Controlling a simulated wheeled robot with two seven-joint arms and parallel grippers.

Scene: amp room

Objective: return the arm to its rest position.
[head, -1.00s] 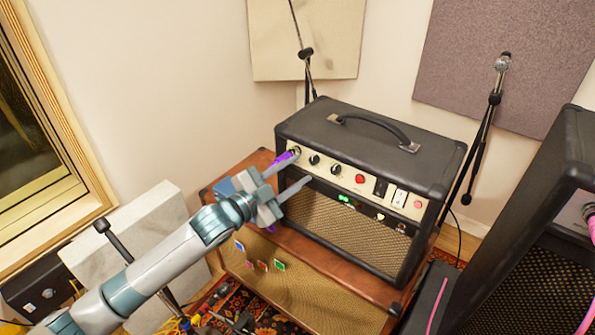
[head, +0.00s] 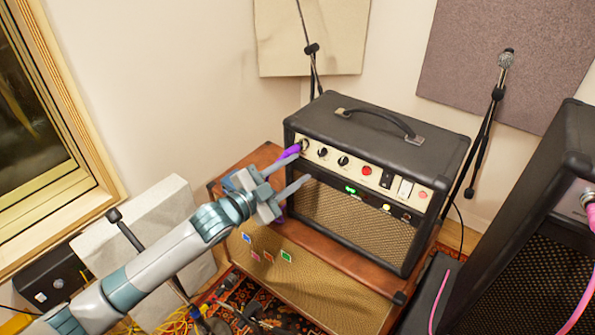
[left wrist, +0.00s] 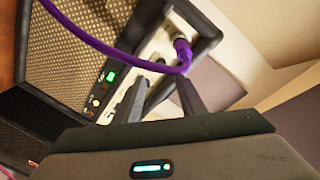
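My left gripper (head: 302,168) is in front of the left end of the black amp head (head: 385,140). Its two fingers are apart, with nothing seen held between them. A purple cable plug (head: 290,151) sits in the leftmost jack of the amp's panel, close to the upper finger. In the left wrist view, the purple cable (left wrist: 90,38) runs from the jack across the picture past the open fingers (left wrist: 162,92). I cannot tell whether it touches them. My right gripper is not in view.
The amp head stands on a brown speaker cabinet (head: 325,295). A black amp (head: 535,245) with a pink cable (head: 583,305) stands at the right. Mic stands (head: 483,140) are behind. A pale slab (head: 150,225) and a window (head: 40,150) are on the left, near my arm.

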